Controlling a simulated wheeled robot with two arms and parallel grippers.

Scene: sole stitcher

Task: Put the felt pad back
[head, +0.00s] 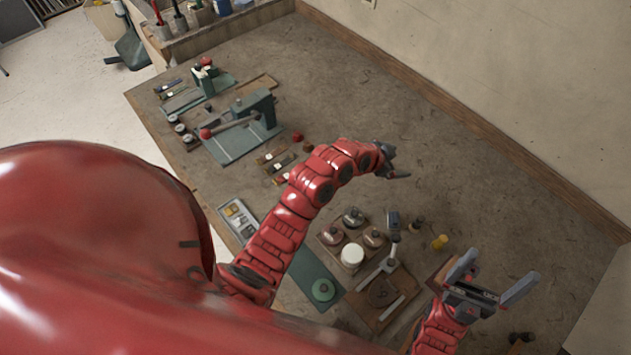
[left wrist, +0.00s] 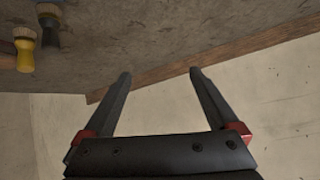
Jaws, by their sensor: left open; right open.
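I cannot surely pick out the felt pad. A flat green disc (head: 323,290) lies on a dark green strip (head: 305,268) beside my left arm. A white round piece (head: 352,255) stands among dark round-topped pieces on a wooden tray to its right. My left gripper (head: 397,163) is above the bench, beyond these things, open. In the left wrist view, its two fingers (left wrist: 160,73) are apart with nothing between them. My right gripper (head: 502,266) is open and empty at the lower right, right of the tray.
The bench (head: 500,200) is clear toward the wall. A green lever press (head: 255,110) and small tools stand at the back left. A wooden board (head: 385,292) and a yellow piece (head: 440,242) are near my right gripper. Yellow-ended brushes (left wrist: 25,55) show in the left wrist view.

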